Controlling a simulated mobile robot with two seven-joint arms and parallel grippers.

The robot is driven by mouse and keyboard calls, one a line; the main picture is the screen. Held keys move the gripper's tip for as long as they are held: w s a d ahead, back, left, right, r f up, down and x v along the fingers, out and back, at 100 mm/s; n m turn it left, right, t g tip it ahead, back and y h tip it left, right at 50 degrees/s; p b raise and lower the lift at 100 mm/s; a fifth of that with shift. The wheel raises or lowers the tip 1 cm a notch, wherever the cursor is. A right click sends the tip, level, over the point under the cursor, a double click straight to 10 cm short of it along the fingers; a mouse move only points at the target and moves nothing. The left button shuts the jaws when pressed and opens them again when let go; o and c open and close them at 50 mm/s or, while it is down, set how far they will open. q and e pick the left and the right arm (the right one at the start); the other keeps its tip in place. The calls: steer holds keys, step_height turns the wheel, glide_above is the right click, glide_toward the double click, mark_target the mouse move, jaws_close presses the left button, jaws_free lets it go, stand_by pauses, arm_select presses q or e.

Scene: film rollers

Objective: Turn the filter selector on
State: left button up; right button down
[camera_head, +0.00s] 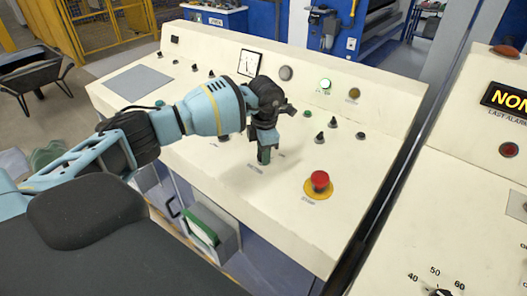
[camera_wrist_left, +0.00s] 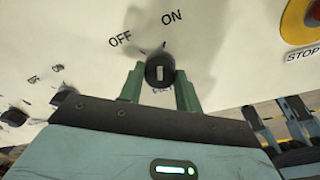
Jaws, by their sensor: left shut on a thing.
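The filter selector (camera_wrist_left: 160,69) is a round black knob with a short pale mark on its face. In the left wrist view it sits between the two green fingers of my left gripper (camera_wrist_left: 160,85), which is shut on it. The printed words OFF and ON stand beyond the knob, OFF to the left and ON to the right. I cannot tell clearly which word the knob points to. In the head view my left gripper (camera_head: 264,155) points down at the sloping panel and mostly hides the knob. My right gripper is in neither view.
A red stop button (camera_head: 320,181) on a yellow disc stands right of the gripper on the cream panel (camera_head: 230,180). Another console with a display (camera_head: 508,99) is at the right.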

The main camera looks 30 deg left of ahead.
arm_select(q)
steer(key=shift+m, duration=0.9)
steer(key=o, duration=1)
steer(key=shift+c, duration=0.2)
steer(key=shift+r, duration=0.25)
steer(key=r, duration=0.6)
steer(key=shift+s+d, duration=0.1)
steer(key=shift+d, duration=0.15)
steer(key=shift+r, duration=0.7)
